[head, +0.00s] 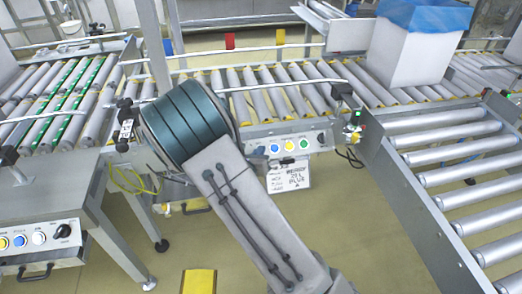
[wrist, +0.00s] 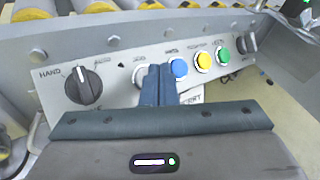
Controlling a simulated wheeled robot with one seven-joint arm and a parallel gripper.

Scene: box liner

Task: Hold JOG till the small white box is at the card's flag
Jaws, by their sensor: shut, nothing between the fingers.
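A white box (head: 402,52) with a blue liner on top stands on the roller conveyor at the right of the head view. Red (head: 229,41), yellow (head: 307,35) and blue (head: 168,47) flags line the conveyor's far side. A white card (head: 289,178) hangs under the control panel; its print is hard to read. In the wrist view my gripper (wrist: 158,84) is shut and empty in front of the panel (wrist: 115,66). Its fingers partly cover a white button (wrist: 138,75), just left of the blue button (wrist: 179,67). I cannot tell whether they touch it. The JOG label is not readable.
Yellow (wrist: 203,62) and green (wrist: 223,55) buttons sit further right, then a selector knob (wrist: 246,43). A HAND knob (wrist: 83,87) is at the left. Another panel (head: 38,242) stands at the lower left of the head view. A second roller lane (head: 455,165) is at the right.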

